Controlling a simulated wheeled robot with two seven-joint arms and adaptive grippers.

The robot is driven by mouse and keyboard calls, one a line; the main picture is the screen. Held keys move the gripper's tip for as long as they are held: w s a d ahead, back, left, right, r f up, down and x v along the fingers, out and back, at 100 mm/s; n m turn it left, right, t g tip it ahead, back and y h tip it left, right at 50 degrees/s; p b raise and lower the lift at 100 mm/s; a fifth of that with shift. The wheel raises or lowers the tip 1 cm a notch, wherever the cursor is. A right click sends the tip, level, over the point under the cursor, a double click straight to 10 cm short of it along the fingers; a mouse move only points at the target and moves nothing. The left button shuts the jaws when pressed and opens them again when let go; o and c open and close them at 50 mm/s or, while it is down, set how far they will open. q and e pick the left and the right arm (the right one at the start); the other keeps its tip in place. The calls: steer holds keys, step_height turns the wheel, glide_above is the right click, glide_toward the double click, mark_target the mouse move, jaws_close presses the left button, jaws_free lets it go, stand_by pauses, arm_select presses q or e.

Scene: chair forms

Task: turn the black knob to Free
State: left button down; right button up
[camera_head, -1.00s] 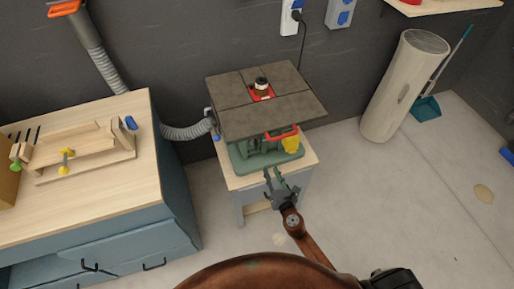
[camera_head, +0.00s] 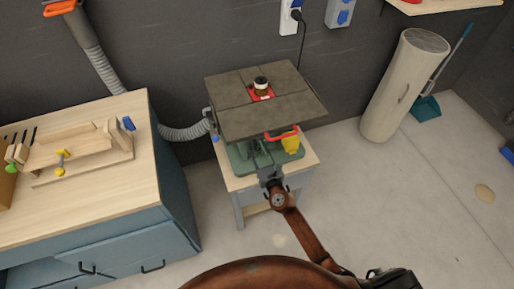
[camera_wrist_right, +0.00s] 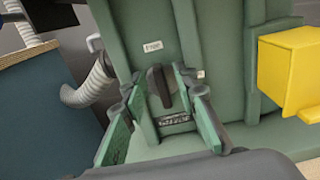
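The black knob (camera_wrist_right: 160,88) is on the green machine body in the right wrist view. Its long grip stands nearly upright, tilted slightly. A small pale label (camera_wrist_right: 153,46), its text hard to read, is above it; another label (camera_wrist_right: 200,74) is to its right. My right gripper (camera_wrist_right: 156,79) is open, with one finger on each side of the knob; I cannot tell whether either touches it. In the head view the right gripper (camera_head: 268,172) reaches the front of the green machine (camera_head: 240,160), where the knob cannot be made out. My left gripper is out of view.
A dark tabletop (camera_head: 235,120) overhangs the machine. A yellow box (camera_wrist_right: 290,70) and red handle (camera_head: 281,133) are to the knob's right. A grey hose (camera_head: 185,133) and a blue workbench (camera_head: 130,255) are on the left. The floor at right is mostly clear.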

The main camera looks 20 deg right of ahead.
jaws_close()
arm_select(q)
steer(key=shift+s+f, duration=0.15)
arm_select(e)
steer(key=shift+m, duration=0.4)
arm_select(q)
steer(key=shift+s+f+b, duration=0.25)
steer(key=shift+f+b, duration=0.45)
steer(key=shift+b, duration=0.1)
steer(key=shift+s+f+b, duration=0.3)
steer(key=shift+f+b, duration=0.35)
steer(key=shift+b, duration=0.2)
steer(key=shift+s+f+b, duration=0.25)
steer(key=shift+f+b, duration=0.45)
steer(key=shift+b, duration=0.1)
arm_select(e)
steer(key=shift+d+f+m, duration=0.25)
steer(key=shift+m, duration=2.6)
steer(key=shift+d+f+m, duration=0.25)
steer(key=shift+f+m, duration=0.05)
steer(key=shift+m, duration=2.5)
steer(key=shift+d+f+m, duration=0.25)
steer(key=shift+m, duration=2.6)
